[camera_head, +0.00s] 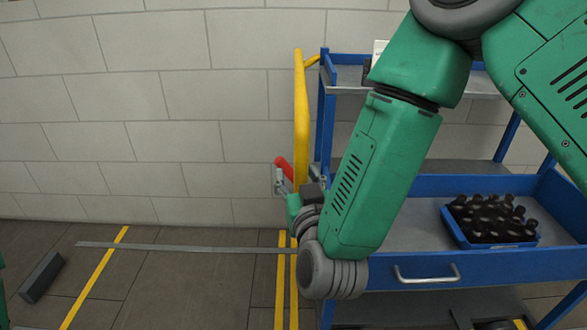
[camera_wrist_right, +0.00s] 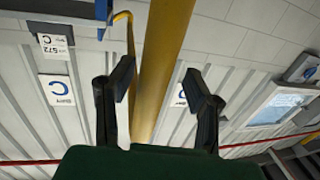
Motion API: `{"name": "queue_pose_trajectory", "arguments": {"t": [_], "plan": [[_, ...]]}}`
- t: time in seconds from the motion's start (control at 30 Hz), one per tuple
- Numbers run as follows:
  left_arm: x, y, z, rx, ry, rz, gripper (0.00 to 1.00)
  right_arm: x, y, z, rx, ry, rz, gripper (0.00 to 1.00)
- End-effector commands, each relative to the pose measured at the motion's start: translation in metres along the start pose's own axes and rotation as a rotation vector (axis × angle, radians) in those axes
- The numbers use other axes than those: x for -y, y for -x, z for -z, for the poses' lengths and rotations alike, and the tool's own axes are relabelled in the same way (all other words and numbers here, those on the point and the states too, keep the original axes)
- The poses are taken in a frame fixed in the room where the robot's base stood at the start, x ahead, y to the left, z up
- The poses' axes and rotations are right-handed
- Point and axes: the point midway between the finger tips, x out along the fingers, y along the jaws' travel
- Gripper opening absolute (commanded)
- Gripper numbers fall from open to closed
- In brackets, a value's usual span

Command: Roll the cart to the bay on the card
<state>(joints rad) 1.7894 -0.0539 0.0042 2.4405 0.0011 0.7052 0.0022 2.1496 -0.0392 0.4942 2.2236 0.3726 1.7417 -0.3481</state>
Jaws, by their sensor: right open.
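The blue cart (camera_head: 430,272) stands at the right of the head view, with a yellow upright handle (camera_head: 301,120) on its left end. My right gripper (camera_head: 286,182) is beside the handle, partly hidden by my forearm. In the right wrist view it is open (camera_wrist_right: 160,82), with the yellow bar (camera_wrist_right: 160,65) passing between its fingers; I cannot tell whether they touch it. A white card (camera_head: 379,50) shows on the cart's top, mostly behind my arm; its print is unreadable. The left gripper is out of view.
A blue crate of dark bottles (camera_head: 490,238) sits on the cart's middle shelf. Yellow lines (camera_head: 95,277) and a grey strip (camera_head: 185,247) mark the floor. A dark block (camera_head: 41,277) lies at left. A sign with C (camera_wrist_right: 58,90) shows in the wrist view.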

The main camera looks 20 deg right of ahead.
Motion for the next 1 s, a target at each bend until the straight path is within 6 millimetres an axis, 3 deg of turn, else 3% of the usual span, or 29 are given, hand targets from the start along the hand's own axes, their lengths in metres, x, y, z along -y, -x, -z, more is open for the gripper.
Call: {"name": "queue_pose_trajectory", "arguments": {"t": [0.23, 0.27, 0.37, 0.4, 0.63, 1.0], "plan": [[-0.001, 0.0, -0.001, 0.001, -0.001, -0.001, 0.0, 0.002, 0.0, 0.0, 0.0, 0.003, -0.001, 0.44], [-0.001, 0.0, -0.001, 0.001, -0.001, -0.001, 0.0, 0.002, 0.0, 0.0, 0.001, 0.003, -0.001, 0.4], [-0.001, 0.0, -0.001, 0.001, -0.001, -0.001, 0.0, 0.003, 0.0, 0.0, 0.001, 0.005, -0.001, 0.05], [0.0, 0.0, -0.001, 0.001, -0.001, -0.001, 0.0, 0.003, 0.0, 0.0, 0.001, 0.006, -0.001, 0.0], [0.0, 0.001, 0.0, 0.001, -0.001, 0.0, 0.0, 0.007, -0.001, 0.0, 0.0, 0.003, 0.004, 0.0], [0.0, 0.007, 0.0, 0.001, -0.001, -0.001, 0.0, 0.045, -0.008, 0.001, 0.0, 0.002, 0.004, 0.0]]}}
